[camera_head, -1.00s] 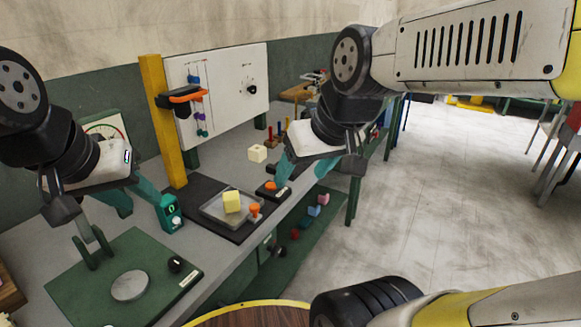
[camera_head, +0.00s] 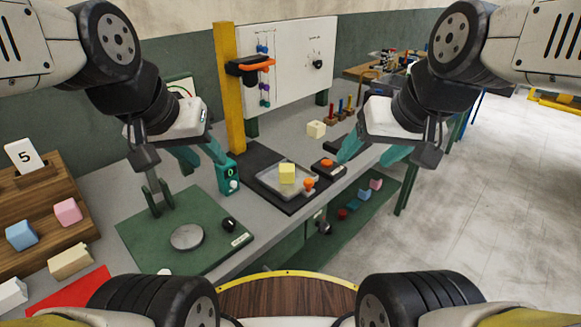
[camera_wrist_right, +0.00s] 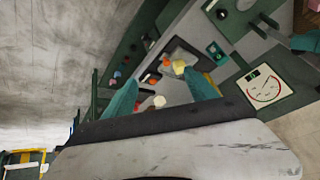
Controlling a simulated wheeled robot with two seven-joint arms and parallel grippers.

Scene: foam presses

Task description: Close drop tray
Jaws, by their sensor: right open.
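A shallow grey tray (camera_head: 264,181) lies on a dark base plate on the bench, with a yellow cube (camera_head: 287,172) on it. An orange knob (camera_head: 309,184) stands at its right front side. I cannot tell for sure whether this is the drop tray, or whether it is open. My right gripper (camera_head: 367,160) is open and empty, right of the tray, one finger close to an orange button (camera_head: 327,163). It also shows in the right wrist view (camera_wrist_right: 162,88), with the yellow cube between and beyond its fingers. My left gripper (camera_head: 206,164) is open and empty behind the green press plate.
A teal counter (camera_head: 228,178) stands near my left gripper. A yellow post (camera_head: 231,90) and white panel (camera_head: 285,65) rise behind. A pale cube (camera_head: 316,129) lies on the bench. A wooden rack (camera_head: 40,250) with foam blocks is at left. Coloured blocks lie on a lower shelf.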

